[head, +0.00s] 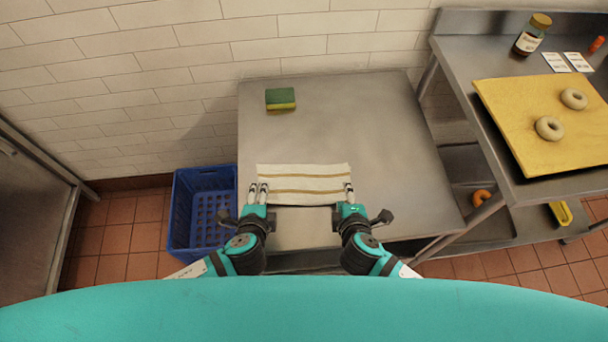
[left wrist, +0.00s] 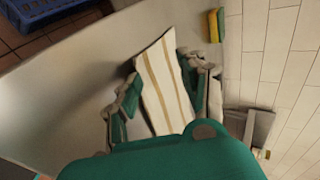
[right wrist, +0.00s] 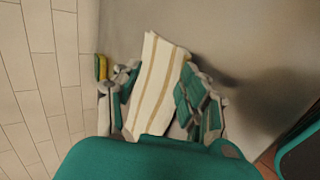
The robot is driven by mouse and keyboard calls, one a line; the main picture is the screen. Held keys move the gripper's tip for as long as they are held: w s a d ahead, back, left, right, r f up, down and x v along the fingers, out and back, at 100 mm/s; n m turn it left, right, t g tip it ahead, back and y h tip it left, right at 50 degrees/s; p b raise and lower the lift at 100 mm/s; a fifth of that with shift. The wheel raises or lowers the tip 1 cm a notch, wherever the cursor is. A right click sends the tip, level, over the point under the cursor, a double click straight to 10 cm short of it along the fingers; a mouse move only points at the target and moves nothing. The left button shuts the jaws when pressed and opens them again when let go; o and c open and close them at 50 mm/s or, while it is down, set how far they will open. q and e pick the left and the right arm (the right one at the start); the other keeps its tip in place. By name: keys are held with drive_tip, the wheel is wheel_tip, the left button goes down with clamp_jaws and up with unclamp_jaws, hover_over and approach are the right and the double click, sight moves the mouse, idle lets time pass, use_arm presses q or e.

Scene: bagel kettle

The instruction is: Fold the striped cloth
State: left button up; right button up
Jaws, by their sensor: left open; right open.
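The striped cloth (head: 305,178) is cream with tan stripes. It lies spread out on the steel table, near its front edge, with its long side running left to right. My left gripper (head: 257,193) is open at the cloth's left end. My right gripper (head: 348,191) is open at its right end. In the left wrist view the cloth (left wrist: 167,85) shows between the open fingers. The right wrist view likewise shows the cloth (right wrist: 158,80) between open fingers. Whether the fingers touch the cloth is unclear. The near corners are partly hidden by the grippers.
A green and yellow sponge (head: 280,99) sits at the back of the steel table (head: 370,125). A blue crate (head: 203,213) stands on the floor to the left. A higher counter at right holds a yellow board (head: 515,115) with two bagels and a jar (head: 532,35).

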use_arm(q)
drive_tip(key=s+r, duration=0.5)
drive_tip(key=r, duration=0.2)
drive_tip(key=shift+s+r, duration=0.15)
drive_tip(key=shift+s, duration=0.05)
use_arm(e)
drive_tip(key=s+r, duration=0.5)
drive_tip(key=r, duration=0.2)
drive_tip(key=shift+s, duration=0.2)
drive_tip(key=shift+r, duration=0.1)
drive_tip(key=shift+s, duration=0.1)
